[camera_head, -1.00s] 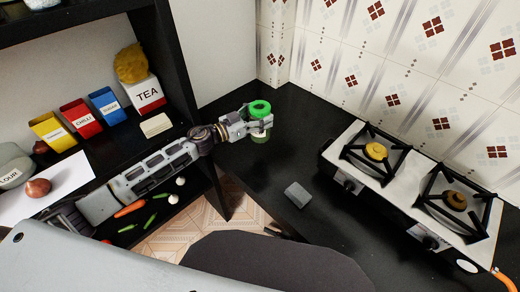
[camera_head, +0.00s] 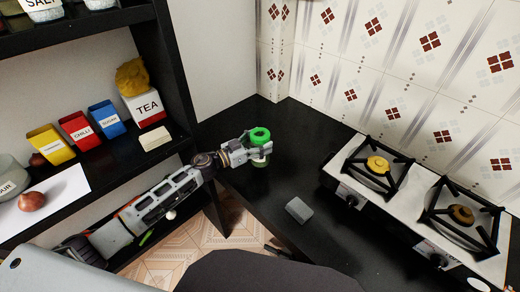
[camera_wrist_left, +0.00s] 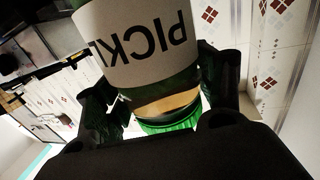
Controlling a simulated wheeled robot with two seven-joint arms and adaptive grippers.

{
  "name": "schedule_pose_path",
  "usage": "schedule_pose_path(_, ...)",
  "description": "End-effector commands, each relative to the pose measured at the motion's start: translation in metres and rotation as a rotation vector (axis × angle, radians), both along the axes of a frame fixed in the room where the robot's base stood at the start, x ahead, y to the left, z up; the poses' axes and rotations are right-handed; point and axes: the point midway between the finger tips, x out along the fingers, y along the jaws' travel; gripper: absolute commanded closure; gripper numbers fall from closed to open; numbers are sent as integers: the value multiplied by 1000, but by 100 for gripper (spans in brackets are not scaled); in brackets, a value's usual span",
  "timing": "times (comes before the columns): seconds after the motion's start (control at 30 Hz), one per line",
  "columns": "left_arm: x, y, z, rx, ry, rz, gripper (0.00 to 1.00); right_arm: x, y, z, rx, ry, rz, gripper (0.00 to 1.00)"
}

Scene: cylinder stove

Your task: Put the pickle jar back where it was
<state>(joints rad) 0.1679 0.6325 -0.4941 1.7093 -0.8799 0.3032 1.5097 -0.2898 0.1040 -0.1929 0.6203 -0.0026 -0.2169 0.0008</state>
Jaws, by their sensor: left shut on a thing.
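The pickle jar has a green ring-shaped lid (camera_head: 259,135) and stands in the far corner area of the black counter, seen from above in the head view. In the left wrist view the jar's white label (camera_wrist_left: 140,45) reads "PICKL" and shows upside down, with the green lid at the lower middle. My left gripper (camera_head: 256,148) is shut on the jar, its fingers on both sides of it. Whether the jar's base touches the counter is hard to tell. My right gripper is not in view.
A gas stove (camera_head: 410,210) with two burners stands to the right. A small grey block (camera_head: 299,210) lies on the counter in front. The black shelf at left holds a tea box (camera_head: 147,105), spice boxes and an onion (camera_head: 32,202). The counter between jar and stove is clear.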

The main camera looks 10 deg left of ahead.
Motion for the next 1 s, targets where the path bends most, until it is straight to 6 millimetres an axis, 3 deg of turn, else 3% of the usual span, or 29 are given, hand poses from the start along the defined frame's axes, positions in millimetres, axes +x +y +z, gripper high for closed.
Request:
schedule_pose_path(0.17, 0, 0, -1, -2, -2, 0, 80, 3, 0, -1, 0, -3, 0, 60)
schedule_pose_path(0.6, 0, 0, -34, -4, -2, 1, 80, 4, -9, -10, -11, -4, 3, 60)
schedule_pose_path(1.0, 0, 0, -36, -2, -2, 0, 80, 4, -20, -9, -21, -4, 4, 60)
